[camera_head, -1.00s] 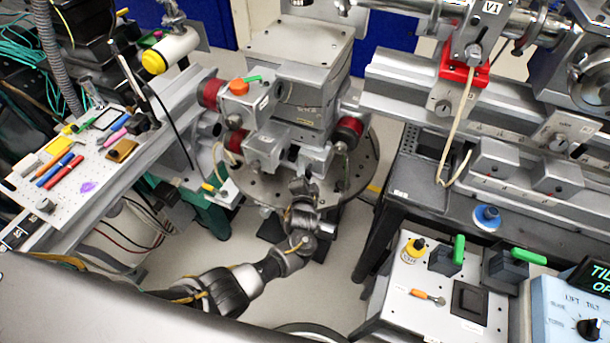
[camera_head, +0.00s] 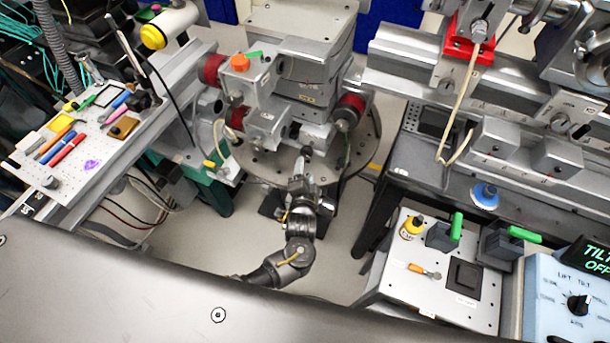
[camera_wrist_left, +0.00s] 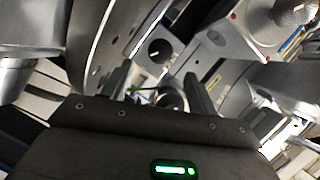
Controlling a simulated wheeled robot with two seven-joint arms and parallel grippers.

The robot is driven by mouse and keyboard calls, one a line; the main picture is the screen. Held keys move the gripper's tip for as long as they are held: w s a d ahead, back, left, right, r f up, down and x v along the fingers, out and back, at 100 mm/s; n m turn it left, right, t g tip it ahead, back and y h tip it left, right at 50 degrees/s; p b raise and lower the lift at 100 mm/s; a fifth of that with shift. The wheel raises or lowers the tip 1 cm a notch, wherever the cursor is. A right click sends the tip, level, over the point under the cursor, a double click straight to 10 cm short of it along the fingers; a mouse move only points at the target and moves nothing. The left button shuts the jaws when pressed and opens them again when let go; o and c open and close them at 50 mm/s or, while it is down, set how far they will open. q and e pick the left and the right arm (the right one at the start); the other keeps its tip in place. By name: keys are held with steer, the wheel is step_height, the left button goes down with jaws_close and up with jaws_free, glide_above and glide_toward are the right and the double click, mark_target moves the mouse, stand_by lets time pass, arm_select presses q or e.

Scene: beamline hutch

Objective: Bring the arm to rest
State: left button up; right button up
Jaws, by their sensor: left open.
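My left arm comes up from the bottom centre of the head view, and its left gripper (camera_head: 300,168) points away from me, close to the front rim of the round perforated stage plate (camera_head: 258,168). I cannot tell whether it touches anything. In the left wrist view the two dark fingers of the gripper (camera_wrist_left: 157,88) stand apart, with nothing held between them. Grey metal equipment lies beyond them. My right gripper is out of view.
A metal stage stack with an orange knob (camera_head: 239,63) stands just beyond the gripper. A perforated tool shelf (camera_head: 70,178) is at left. At right are a bench panel with green-handled clamps (camera_head: 445,232) and a blue control box (camera_head: 560,290). Floor shows between.

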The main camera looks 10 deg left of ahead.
arm_select(q)
steer(key=shift+v, duration=0.9)
